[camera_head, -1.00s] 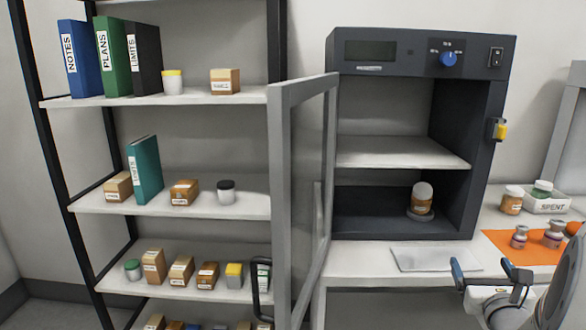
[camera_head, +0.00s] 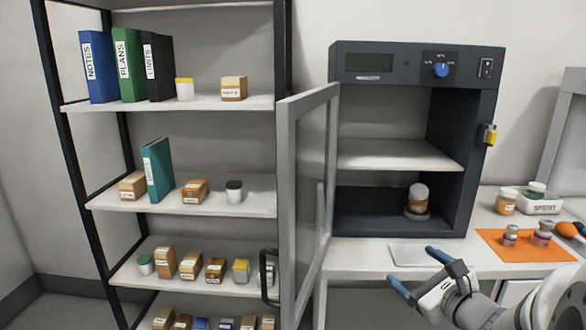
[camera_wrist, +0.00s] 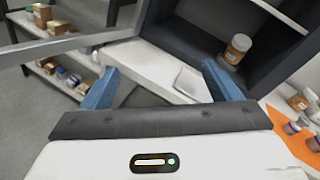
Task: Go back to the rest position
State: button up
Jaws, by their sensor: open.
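My gripper (camera_head: 415,270) is open and empty in front of the table's front edge, at the lower right of the head view. Its two blue fingers stand apart, and the wrist view shows nothing between them but the table edge and floor. The dark oven cabinet (camera_head: 347,110) stands open on the table (camera_head: 365,258). Its glass door (camera_head: 307,180) is swung out to the left. A brown jar with a white lid (camera_head: 418,198) stands on a round grey base on the cabinet floor; the wrist view also shows this jar (camera_wrist: 237,48).
A shelf rack (camera_head: 110,200) with binders, boxes and jars stands at left. A white sheet (camera_head: 408,255) lies before the cabinet.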

jog(key=s+a+n+g+y+p, duration=0.2)
jog(key=s+a+n+g, duration=0.25)
jog(key=a+n, duration=0.25)
jog(key=s+a+n+g+y+p, duration=0.25)
jog(key=s+a+n+g, duration=0.2)
jog(key=a+n, duration=0.25)
jog(key=s+d+r+n+g+h+p, duration=0.3)
jog(key=s+n+h, duration=0.4)
jog(key=n, duration=0.6)
jog(key=shift+s+d+r+n+g+h+p, duration=0.25)
jog(key=shift+d+g+h+p, duration=0.3)
jog(key=shift+h+p, duration=0.5)
jog(key=shift+d, duration=0.1)
jog(key=shift+c, duration=0.3)
